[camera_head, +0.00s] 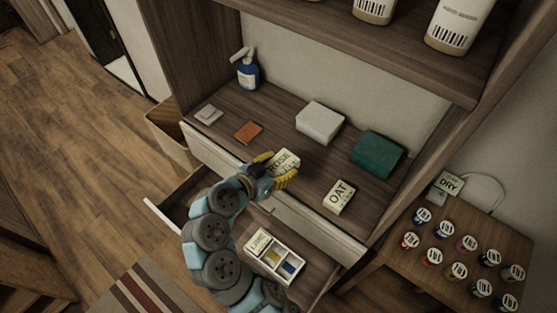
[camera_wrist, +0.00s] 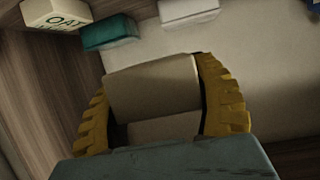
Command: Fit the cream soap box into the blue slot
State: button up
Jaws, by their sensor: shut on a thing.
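A cream soap box lettered ROSE (camera_head: 283,161) is between the yellow fingers of my gripper (camera_head: 275,171), above the front of the counter. The wrist view shows the held box (camera_wrist: 152,88) filling the space between the fingers (camera_wrist: 160,105); its lettering does not show there. A white divided tray (camera_head: 280,263) lies in the open drawer. It has a yellow slot (camera_head: 271,257) and a blue slot (camera_head: 289,267), both looking empty, and a cream box lettered LIME (camera_head: 256,241) at its left end. Another cream box, lettered OAT (camera_head: 339,197), lies on the counter.
A white box (camera_head: 319,122), a teal box (camera_head: 377,154), an orange-brown block (camera_head: 248,131), a small white dish (camera_head: 208,114) and a blue pump bottle (camera_head: 247,69) sit on the counter. A side table (camera_head: 462,245) at right holds several small jars. The drawer (camera_head: 170,226) stands open below.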

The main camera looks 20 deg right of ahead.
jog(key=shift+s+a+r, duration=0.1)
jog(key=shift+s+r, duration=0.05)
jog(key=shift+s, duration=0.2)
